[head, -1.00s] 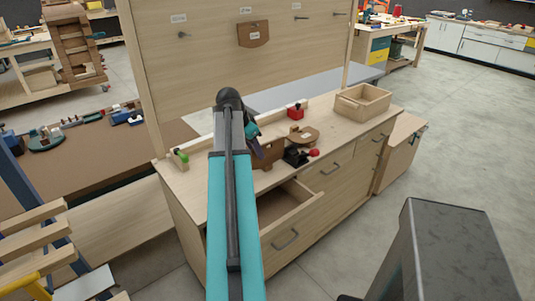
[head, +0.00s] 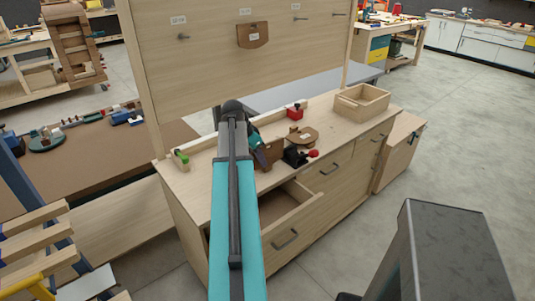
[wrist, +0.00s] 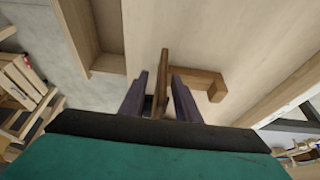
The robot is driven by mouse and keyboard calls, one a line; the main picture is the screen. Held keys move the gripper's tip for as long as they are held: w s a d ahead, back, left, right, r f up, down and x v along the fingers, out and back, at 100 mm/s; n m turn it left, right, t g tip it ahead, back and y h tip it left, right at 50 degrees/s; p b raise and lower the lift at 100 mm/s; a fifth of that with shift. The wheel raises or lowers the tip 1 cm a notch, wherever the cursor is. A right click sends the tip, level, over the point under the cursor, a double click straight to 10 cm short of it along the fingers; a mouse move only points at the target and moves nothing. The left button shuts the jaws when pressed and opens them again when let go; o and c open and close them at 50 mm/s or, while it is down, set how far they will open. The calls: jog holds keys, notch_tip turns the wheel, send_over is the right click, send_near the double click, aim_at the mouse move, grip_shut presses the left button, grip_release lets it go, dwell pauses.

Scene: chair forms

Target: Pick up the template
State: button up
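A brown wooden template (head: 271,153) stands on the bench top just beyond my arm. In the wrist view the template (wrist: 163,72) shows edge-on as a thin upright board, with a brown L-shaped part (wrist: 205,77) to its right. My gripper (head: 258,150) is at the template in the head view, partly hidden by my own arm. In the wrist view my gripper (wrist: 159,95) has its two purple fingers apart on either side of the board. A gap shows on both sides. Other brown templates are a rounded one (head: 303,135) lying on the bench and one (head: 253,35) hanging on the back panel.
A black tool with a red knob (head: 296,156) is close right of the template. A red block (head: 294,111) and an open wooden box (head: 362,102) stand farther back. A green-topped clamp (head: 181,158) is at the left. An open drawer (head: 290,209) juts out below.

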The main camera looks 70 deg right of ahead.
jog(key=shift+x, duration=0.95)
grip_shut()
